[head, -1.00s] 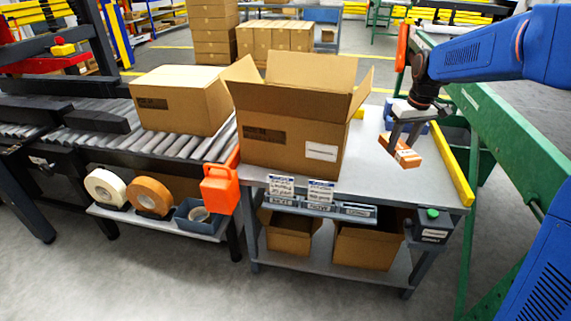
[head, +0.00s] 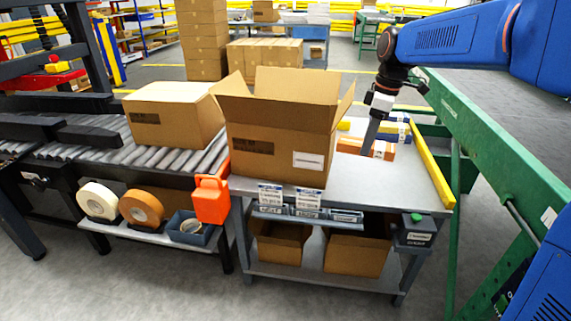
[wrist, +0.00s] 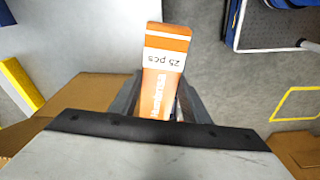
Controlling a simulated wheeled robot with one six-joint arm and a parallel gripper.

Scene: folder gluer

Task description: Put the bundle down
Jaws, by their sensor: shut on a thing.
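The bundle (head: 383,151) is orange with a white label band. In the head view it lies about level, low over the back of the grey table, behind the right side of the open carton. My gripper (head: 371,138) reaches down to it and is shut on it. In the wrist view the bundle (wrist: 164,75) sticks out from between my two fingers (wrist: 158,98), with "25 pcs" on its white band. Its near end is hidden by my gripper. I cannot tell whether its underside touches the table.
A large open carton (head: 270,158) stands on the grey table (head: 385,184), left of my gripper. A yellow rail (head: 430,165) runs along the table's right edge. Blue items (head: 397,129) sit just behind the bundle. A green-framed conveyor (head: 490,150) stands at the right. The table's front right is clear.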

